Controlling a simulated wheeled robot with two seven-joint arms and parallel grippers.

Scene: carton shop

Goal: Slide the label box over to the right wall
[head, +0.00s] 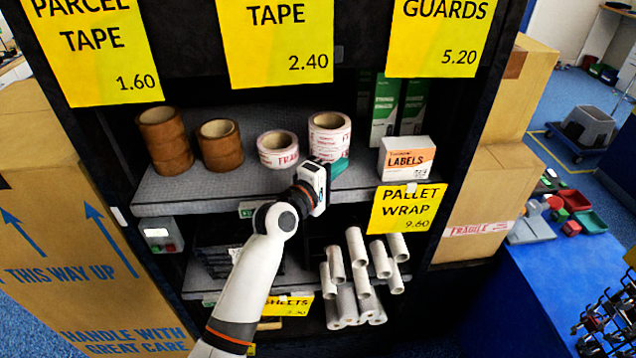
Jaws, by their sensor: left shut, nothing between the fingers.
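The label box (406,158) is a small white and orange carton marked "LABELS". It stands upright on the upper grey shelf, toward the right end, with a gap between it and the right wall (459,130) of the shelf unit. My left gripper (326,166) is shut and empty at the shelf, left of the label box and apart from it. It is in front of a stack of white FRAGILE tape rolls (329,133) and hides the lower part of something teal there. My right gripper is not in the picture.
A single FRAGILE roll (278,149) and brown tape rolls (164,140) stand farther left on the shelf. Green and dark cartons (385,106) stand behind the label box. A yellow PALLET WRAP tag (405,208) hangs at the shelf's front edge, above white tubes (358,247).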

